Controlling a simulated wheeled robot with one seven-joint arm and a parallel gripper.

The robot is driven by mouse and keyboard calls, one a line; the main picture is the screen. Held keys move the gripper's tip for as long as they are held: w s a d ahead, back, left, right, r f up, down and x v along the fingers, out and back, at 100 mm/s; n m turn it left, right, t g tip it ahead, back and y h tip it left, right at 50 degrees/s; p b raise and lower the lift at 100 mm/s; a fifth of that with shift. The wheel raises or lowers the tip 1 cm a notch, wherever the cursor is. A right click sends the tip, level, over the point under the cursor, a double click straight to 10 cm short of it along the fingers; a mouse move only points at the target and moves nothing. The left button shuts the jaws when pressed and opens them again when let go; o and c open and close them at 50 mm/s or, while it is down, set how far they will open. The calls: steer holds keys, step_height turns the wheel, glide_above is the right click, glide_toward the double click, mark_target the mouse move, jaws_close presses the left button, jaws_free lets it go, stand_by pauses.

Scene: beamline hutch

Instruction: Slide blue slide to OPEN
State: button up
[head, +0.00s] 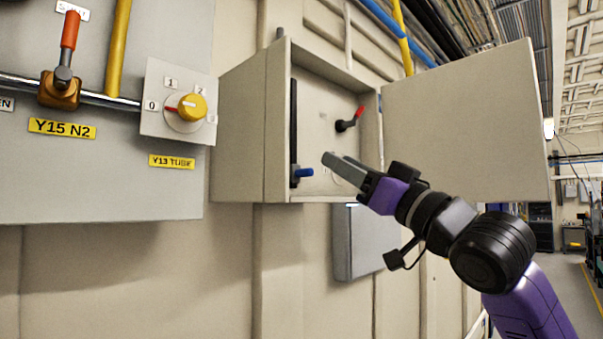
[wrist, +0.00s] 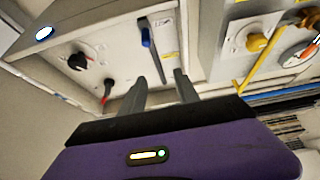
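The blue slide (head: 303,172) is a small blue handle at the lower end of a black vertical track (head: 294,115), along the left side of an open wall box (head: 265,130). In the wrist view, which is turned over, the blue slide (wrist: 147,38) stands out near the top middle, beyond the fingers. My gripper (head: 335,160) is just right of the slide in the head view, in front of the box opening. In the wrist view my gripper (wrist: 162,88) has its two grey fingers apart, with nothing between them. No contact with the slide shows. Labels near the track are unreadable.
A red-tipped lever (head: 352,118) is inside the box, above my gripper. A black knob (wrist: 78,62) shows in the wrist view. The box door (head: 465,125) hangs open at right. Left is a panel with a yellow rotary knob (head: 192,107). A grey box (head: 362,240) sits below.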

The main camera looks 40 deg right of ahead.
mark_target(312, 172)
steer(key=w+m+p, duration=0.1)
steer(key=w, duration=0.2)
steer(key=w+d+m+g, duration=0.1)
steer(key=w, duration=0.2)
steer(key=w+h+p, duration=0.1)
steer(key=w, duration=0.2)
steer(key=shift+w+d+f+m+g+p, duration=0.2)
steer(key=shift+w+m+g+p, duration=0.1)
steer(key=shift+m, duration=0.1)
steer(key=shift+s, duration=0.1)
jaws_close()
stand_by(1.0)
